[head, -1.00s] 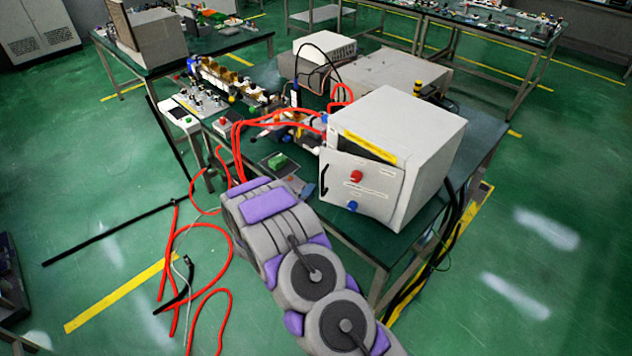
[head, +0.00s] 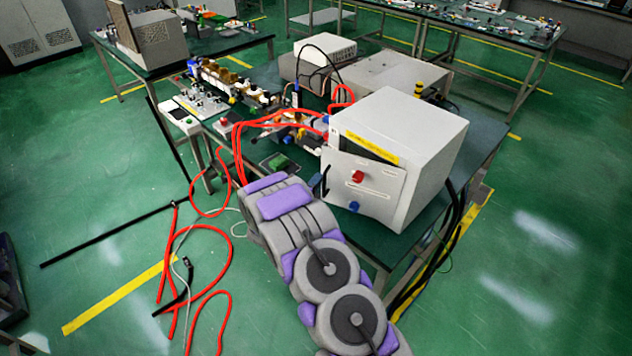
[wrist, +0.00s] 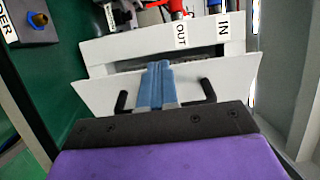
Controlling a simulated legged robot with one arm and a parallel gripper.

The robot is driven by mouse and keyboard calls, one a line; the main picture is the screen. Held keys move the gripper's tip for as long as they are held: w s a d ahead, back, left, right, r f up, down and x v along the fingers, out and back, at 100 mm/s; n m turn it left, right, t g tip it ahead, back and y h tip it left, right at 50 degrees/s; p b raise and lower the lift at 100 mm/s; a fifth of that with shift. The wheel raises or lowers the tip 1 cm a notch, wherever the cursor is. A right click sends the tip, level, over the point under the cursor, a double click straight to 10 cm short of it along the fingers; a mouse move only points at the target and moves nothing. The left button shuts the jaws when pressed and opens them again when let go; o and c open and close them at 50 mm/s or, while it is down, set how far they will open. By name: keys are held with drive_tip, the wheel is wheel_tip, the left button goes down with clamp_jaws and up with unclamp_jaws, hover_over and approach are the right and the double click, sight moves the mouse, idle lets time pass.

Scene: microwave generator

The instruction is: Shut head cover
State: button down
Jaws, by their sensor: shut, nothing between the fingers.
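The white generator box (head: 425,150) stands on the dark green bench. In the wrist view its white cover (wrist: 110,95) has a black handle and stands tilted out, with a gap (wrist: 185,60) between its upper edge and the box. My gripper (wrist: 158,68) shows there with its blue fingers shut and empty. The fingers overlap the middle of the cover between the visible ends of the handle; contact cannot be told. In the head view the black handle (head: 325,181) shows at the box's left, and my arm hides the gripper.
Red hoses (head: 262,122) run from the box's left side across the bench and to the floor. A red knob (head: 357,176) and a blue knob (head: 353,206) are on the box front. OUT and IN labels (wrist: 222,28) show beyond the cover.

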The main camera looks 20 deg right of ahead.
drive_tip(key=w+d+m+g+h, duration=0.1)
drive_tip(key=w+d, duration=0.3)
drive_tip(key=d, duration=0.1)
drive_tip(key=shift+d+g, duration=0.15)
drive_tip(key=shift+g, duration=0.15)
drive_tip(key=shift+f, duration=0.15)
